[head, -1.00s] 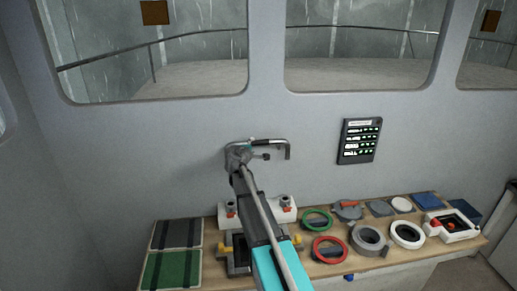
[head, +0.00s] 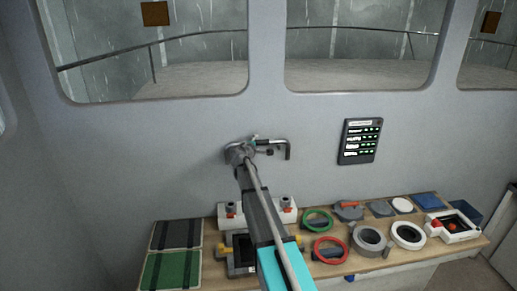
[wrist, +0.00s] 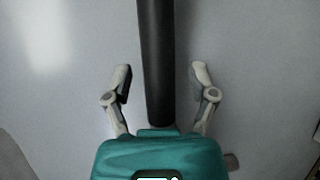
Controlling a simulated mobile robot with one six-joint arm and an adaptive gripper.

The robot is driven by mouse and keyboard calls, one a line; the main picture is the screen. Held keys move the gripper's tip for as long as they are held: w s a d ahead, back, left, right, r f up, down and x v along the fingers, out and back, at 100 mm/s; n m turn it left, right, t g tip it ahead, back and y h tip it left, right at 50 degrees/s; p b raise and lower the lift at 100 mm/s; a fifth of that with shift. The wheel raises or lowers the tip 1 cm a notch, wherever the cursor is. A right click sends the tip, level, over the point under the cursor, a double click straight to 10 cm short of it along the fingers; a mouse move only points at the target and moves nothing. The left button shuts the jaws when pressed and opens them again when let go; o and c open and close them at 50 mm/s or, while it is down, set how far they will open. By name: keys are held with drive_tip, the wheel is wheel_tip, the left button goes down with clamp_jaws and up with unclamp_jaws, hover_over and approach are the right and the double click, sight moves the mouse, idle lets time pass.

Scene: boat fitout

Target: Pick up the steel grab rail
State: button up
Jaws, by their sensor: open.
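The steel grab rail (head: 287,148) is a short bar with a bent-down right end, against the grey wall below the windows. My gripper (head: 262,147) is at the rail, and my wrist hides the rail's left part. In the wrist view the rail (wrist: 155,50) is a dark bar running down from the top edge. It lies between the two fingers of my gripper (wrist: 161,80), with a visible gap on each side. The fingers are open and hold nothing. The rail's lower end in that view stops near the teal gripper body; its depth is hard to tell.
A wooden bench (head: 213,232) below holds rings, round fittings, a white box (head: 452,226) and green and dark panels (head: 172,270). A black switch panel (head: 358,141) is on the wall to the right.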

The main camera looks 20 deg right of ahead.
drive_tip(key=shift+c, duration=0.3)
clamp_jaws()
drive_tip(key=shift+r, duration=0.2)
idle(0.4)
wheel_tip(320, 180, up, 2)
drive_tip(key=shift+r+p, duration=0.1)
drive_tip(key=shift+p, duration=1.15)
drive_tip(key=s+a+r+p, duration=0.4)
drive_tip(key=s+r+p, duration=0.6)
drive_tip(key=s, duration=0.3)
drive_tip(key=shift+a+r+p, duration=0.2)
drive_tip(key=shift+p, duration=0.1)
drive_tip(key=shift+s, duration=0.1)
